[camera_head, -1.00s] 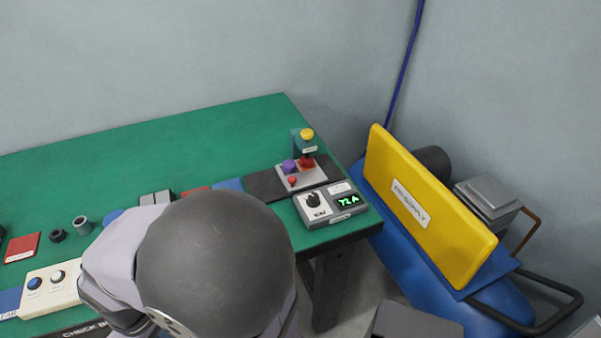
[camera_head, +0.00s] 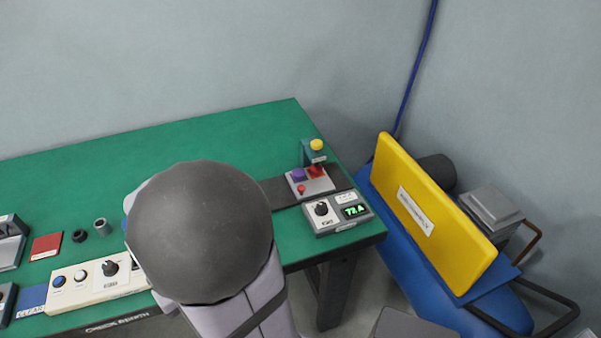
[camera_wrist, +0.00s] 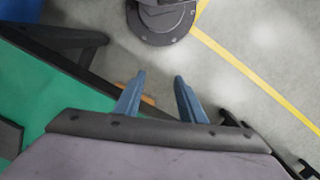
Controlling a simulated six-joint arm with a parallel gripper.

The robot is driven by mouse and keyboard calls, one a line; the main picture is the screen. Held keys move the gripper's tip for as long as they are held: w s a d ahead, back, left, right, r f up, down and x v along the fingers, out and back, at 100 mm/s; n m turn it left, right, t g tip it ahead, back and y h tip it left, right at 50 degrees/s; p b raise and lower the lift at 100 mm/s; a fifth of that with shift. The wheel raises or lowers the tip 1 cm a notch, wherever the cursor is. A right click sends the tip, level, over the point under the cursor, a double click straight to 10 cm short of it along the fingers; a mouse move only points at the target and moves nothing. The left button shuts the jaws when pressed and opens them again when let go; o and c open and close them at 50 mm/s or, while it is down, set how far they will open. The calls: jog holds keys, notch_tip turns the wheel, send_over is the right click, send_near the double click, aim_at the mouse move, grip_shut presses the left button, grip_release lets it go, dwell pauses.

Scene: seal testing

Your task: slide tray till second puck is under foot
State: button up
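A small light-grey tray (camera_head: 318,187) sits under a teal press stand with a yellow knob (camera_head: 316,145) at the right end of the green table. A purple puck (camera_head: 298,174) is on its left part and a red puck (camera_head: 316,172) on its right, close below the press head. The foot itself is too small to make out. A small red knob (camera_head: 301,189) is at the tray's front. My gripper (camera_wrist: 158,77) shows in the wrist view with two blue fingers apart and nothing between them, away from the tray. In the head view my arm hides it.
A dial box with a green display (camera_head: 337,212) stands just in front of the tray. A dark track (camera_head: 280,191) runs left from the tray. A cream control panel (camera_head: 90,283) lies at the front left. A yellow board (camera_head: 412,215) stands right of the table.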

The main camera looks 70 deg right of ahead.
jog(key=s+d+r+m+p, duration=0.4)
jog(key=d+r+p, duration=0.1)
jog(key=d, duration=0.3)
jog(key=m+t+h+p, duration=0.1)
jog(key=m+h+p, duration=0.4)
jog(key=m, duration=0.5)
send_near(301, 187)
jog(key=shift+d+f, duration=0.1)
jog(key=shift+f, duration=0.05)
jog(key=shift+s, duration=0.1)
jog(key=shift+x, duration=3.7)
